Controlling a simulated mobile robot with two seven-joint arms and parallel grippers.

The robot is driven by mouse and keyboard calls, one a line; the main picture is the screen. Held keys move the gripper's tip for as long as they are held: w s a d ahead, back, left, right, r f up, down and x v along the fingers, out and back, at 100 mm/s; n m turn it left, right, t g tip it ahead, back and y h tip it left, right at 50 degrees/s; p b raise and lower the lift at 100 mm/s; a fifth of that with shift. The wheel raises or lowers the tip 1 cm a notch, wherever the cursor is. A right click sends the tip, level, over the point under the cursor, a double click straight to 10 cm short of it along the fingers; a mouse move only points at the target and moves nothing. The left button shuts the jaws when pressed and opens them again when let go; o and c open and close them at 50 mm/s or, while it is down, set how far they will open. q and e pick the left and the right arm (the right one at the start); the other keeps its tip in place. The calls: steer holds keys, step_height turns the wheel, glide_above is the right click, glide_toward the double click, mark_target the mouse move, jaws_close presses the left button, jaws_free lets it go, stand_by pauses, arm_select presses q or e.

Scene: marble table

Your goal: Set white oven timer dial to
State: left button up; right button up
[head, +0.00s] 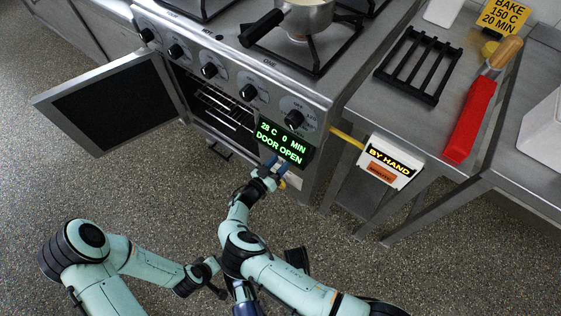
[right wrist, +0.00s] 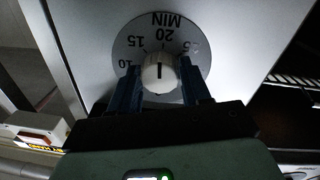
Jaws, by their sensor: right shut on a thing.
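The white timer dial (right wrist: 160,74) shows in the right wrist view on a round grey scale plate (right wrist: 128,50) marked 10, 15, 20, 25 and MIN. Its dark line stands vertical in the picture, in line with the 20. My right gripper (right wrist: 160,88) is shut on the dial, one blue finger on each side. In the head view the right gripper (head: 277,168) is at the oven front just below the green display, and the dial cannot be made out there. My left gripper (head: 216,288) is low in the head view, away from the oven; its fingers are unclear.
The display (head: 283,145) reads 28 C, 0 MIN, DOOR OPEN. The oven door (head: 110,103) stands open at left. Several black knobs (head: 294,119) line the panel; a pot (head: 305,18) is on the stove. A yellow sign (head: 503,17) reads BAKE 150 C 20 MIN. A BY HAND box (head: 390,160) hangs at right.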

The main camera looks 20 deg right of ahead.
arm_select(q)
steer(key=shift+s+d+r, duration=0.1)
steer(key=shift+s, duration=0.05)
arm_select(e)
steer(key=shift+a+m, duration=0.1)
steer(key=shift+m, duration=0.4)
steer(key=o, duration=1.1)
steer(key=shift+c, duration=0.2)
arm_select(q)
steer(key=shift+s+d+r+g+p, duration=0.3)
steer(key=shift+s+r+p, duration=0.15)
steer(key=shift+s, duration=0.2)
arm_select(e)
steer(key=v, duration=1.3)
steer(key=shift+a, duration=0.2)
steer(key=shift+s+r, duration=0.1)
